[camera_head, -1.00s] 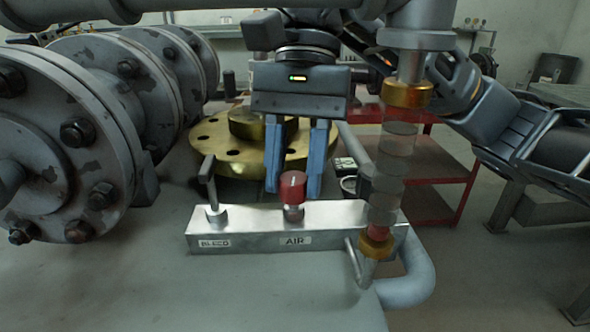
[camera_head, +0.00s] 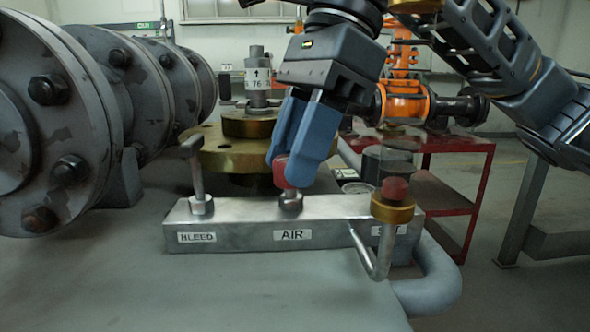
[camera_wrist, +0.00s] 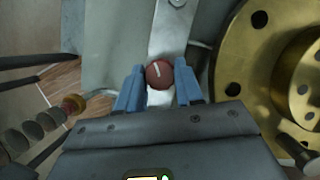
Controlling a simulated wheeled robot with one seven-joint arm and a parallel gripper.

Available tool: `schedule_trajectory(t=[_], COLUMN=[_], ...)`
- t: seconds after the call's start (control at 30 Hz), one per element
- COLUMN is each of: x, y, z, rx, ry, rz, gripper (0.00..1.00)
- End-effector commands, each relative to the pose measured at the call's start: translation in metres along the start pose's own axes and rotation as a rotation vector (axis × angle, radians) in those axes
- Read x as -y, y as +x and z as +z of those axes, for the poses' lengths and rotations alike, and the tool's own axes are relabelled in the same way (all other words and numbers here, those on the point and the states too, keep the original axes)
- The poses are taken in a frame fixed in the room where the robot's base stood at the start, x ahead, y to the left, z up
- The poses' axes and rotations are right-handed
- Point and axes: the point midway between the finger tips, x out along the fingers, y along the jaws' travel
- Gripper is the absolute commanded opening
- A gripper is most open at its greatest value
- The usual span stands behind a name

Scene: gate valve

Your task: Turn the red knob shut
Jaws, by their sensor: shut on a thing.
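The fingers hide much of the knob in the head view. In the wrist view the red knob (camera_wrist: 159,74) sits between the two fingertips (camera_wrist: 160,82), with a white line on its top. The line runs nearly along the fingers, slightly tilted.
A lever handle (camera_head: 195,170) rises left of the knob above the BLEED label. A sight glass with a brass base (camera_head: 392,212) and a bent pipe stand at the right. Large grey flanges (camera_head: 60,130) fill the left. A brass flange (camera_head: 225,150) lies behind.

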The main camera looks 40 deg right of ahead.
Motion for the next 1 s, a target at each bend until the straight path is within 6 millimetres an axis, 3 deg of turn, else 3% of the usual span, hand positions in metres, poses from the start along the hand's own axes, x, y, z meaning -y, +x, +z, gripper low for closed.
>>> schedule_trajectory(t=[0.5, 1.0], x=[-0.0025, -0.0029], y=[0.0007, 0.0004], z=[0.0001, 0.0005], rx=[-0.003, -0.002], ry=[0.384, 0.515], rz=[-0.162, -0.214], gripper=[0.05, 0.05])
